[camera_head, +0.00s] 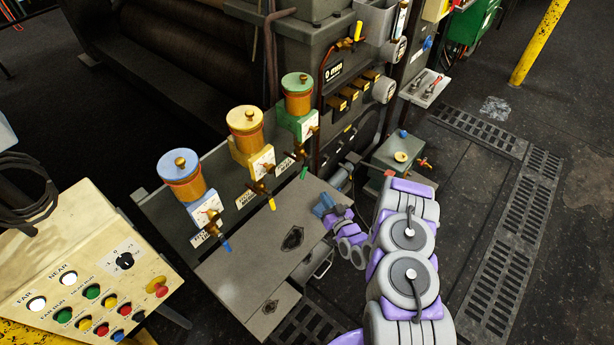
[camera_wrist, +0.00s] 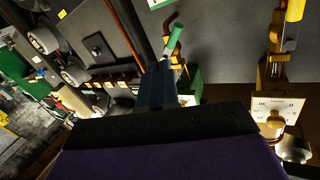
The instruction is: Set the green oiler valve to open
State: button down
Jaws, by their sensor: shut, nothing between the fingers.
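The green oiler (camera_head: 297,95) is the farthest of the three oilers on the grey machine ledge. Its valve has a short green handle (camera_head: 304,172) that hangs downward below a brass body. In the wrist view the green handle (camera_wrist: 174,42) shows just beyond and to the right of my fingertips, close to them; I cannot tell whether they touch. My gripper (camera_head: 324,204) has blue fingers that are shut and empty, lower right of the green handle. It also shows in the wrist view (camera_wrist: 157,72). Part of the valve body is hidden behind my fingers there.
The yellow oiler (camera_head: 246,128) with its yellow valve handle (camera_head: 272,203) and the blue oiler (camera_head: 181,172) with its blue handle (camera_head: 226,246) stand to the left. A grey cabinet top (camera_head: 255,250) lies below the valves. A button panel (camera_head: 90,275) stands at lower left.

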notch_tip(320, 180, up, 6)
jog(key=a+n+g+h+p, duration=0.1)
jog(key=n+g+h+p, duration=0.1)
jog(key=n+p, duration=0.4)
jog(key=n+g+b, duration=0.2)
jog(key=n+b, duration=0.1)
jog(key=n, duration=0.4)
send_near(306, 169)
jog(key=w+a+f, duration=0.4)
jog(key=shift+a, duration=0.25)
